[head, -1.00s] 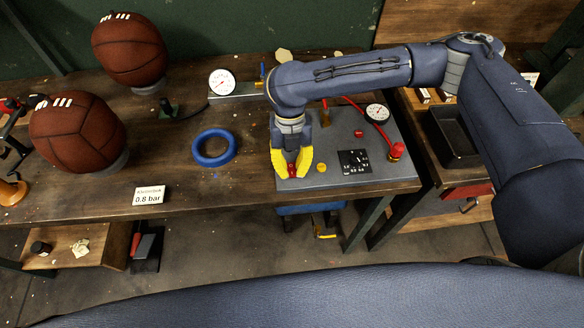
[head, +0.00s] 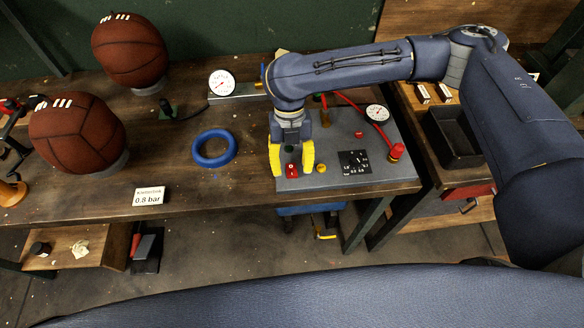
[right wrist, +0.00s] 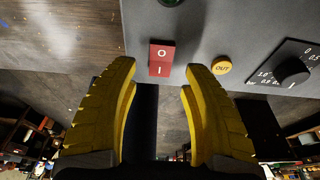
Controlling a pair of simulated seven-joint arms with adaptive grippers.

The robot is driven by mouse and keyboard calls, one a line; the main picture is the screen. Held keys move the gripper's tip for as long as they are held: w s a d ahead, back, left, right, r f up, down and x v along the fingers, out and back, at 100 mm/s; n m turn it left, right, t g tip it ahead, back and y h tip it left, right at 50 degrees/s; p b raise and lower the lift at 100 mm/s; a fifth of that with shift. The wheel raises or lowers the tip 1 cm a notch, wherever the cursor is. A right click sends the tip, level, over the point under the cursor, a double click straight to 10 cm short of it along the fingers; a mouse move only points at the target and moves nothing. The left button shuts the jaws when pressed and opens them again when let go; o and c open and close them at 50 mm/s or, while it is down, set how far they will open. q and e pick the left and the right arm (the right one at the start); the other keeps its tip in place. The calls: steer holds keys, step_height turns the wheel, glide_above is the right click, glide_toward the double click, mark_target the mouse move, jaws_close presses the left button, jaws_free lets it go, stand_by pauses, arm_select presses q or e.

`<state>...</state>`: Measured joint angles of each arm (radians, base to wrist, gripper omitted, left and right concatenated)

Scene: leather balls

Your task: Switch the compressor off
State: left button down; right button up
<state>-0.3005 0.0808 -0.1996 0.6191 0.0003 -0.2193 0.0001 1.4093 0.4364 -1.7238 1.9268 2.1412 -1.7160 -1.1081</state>
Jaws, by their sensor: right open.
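The compressor's grey top panel (head: 330,179) lies on the bench. At its front left corner is a red rocker switch (head: 291,170). In the right wrist view the red switch (right wrist: 161,60) shows an O on one half and an I on the other; I cannot tell which half is pressed. My right gripper (head: 291,163) is open, with its yellow fingers apart on either side of the switch. In the right wrist view my right gripper (right wrist: 160,75) is empty, and the switch lies in line with the gap. My left gripper is out of view.
A yellow OUT button (right wrist: 221,65) and a black dial (right wrist: 292,72) sit beside the switch. A red hose (head: 373,125) and a gauge (head: 377,112) are farther back.

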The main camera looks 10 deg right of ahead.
mark_target(291, 164)
steer(key=v, duration=1)
